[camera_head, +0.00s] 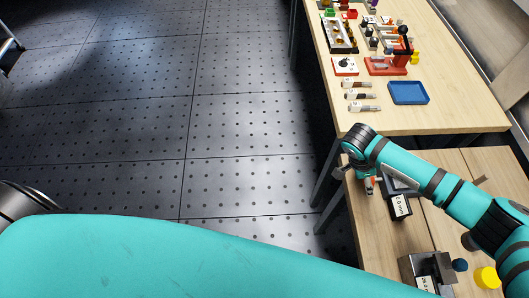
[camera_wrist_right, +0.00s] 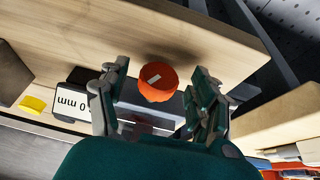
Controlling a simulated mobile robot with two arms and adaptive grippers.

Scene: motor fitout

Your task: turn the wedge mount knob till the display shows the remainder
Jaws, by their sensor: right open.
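An orange-red knob (camera_wrist_right: 158,84) with a pale mark on top appears between the open fingers of my right gripper (camera_wrist_right: 160,70) in the right wrist view. Gaps show on both sides. The knob sits by a dark block (camera_wrist_right: 160,104); a white display (camera_wrist_right: 74,104) beside it is partly cut off and reads "0 mm" upside down. In the head view, my right gripper (camera_head: 364,176) is over the near wooden bench, with the knob (camera_head: 369,187) partly hidden below it. The display (camera_head: 400,206) appears to read 0.0 mm. My left gripper is out of view.
A second block with a display (camera_head: 426,285) stands nearer on the bench, beside a blue knob (camera_head: 460,265) and a yellow knob (camera_head: 487,277). The far table (camera_head: 450,120) holds a blue tray (camera_head: 408,92), a red fixture (camera_head: 388,66) and several small parts.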

